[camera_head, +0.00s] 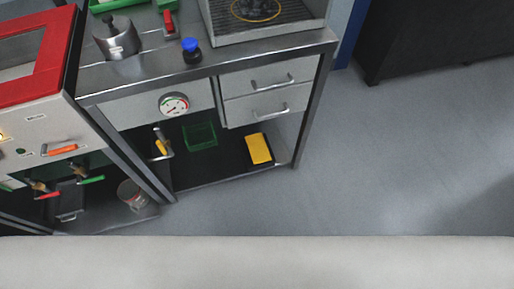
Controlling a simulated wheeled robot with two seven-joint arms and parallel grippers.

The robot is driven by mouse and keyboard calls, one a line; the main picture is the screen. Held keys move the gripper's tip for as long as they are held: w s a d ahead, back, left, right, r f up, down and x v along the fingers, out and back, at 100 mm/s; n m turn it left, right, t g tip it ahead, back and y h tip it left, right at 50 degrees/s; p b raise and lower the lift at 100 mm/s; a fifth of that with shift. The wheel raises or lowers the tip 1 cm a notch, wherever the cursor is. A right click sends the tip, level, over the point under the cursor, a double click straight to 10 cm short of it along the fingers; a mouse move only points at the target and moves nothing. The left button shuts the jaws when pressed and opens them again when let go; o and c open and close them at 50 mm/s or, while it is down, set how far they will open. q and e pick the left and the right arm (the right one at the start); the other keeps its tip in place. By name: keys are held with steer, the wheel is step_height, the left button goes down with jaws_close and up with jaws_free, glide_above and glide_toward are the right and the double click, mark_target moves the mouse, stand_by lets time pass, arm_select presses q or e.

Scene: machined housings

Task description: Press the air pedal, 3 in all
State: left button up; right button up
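A yellow block-like piece (258,148) lies on the dark lower shelf of the workbench, below the drawers. It looks like the air pedal, but I cannot be sure at this size. Nothing touches it from above. Neither of my grippers is in view.
The metal workbench (240,54) carries a steel pot (117,40), a blue-topped knob (191,48) and a grated machine. A green bin (200,136) sits on the lower shelf. A red-framed machine (40,110) stands left. Grey floor (400,150) is clear at right, before a black cabinet (430,35).

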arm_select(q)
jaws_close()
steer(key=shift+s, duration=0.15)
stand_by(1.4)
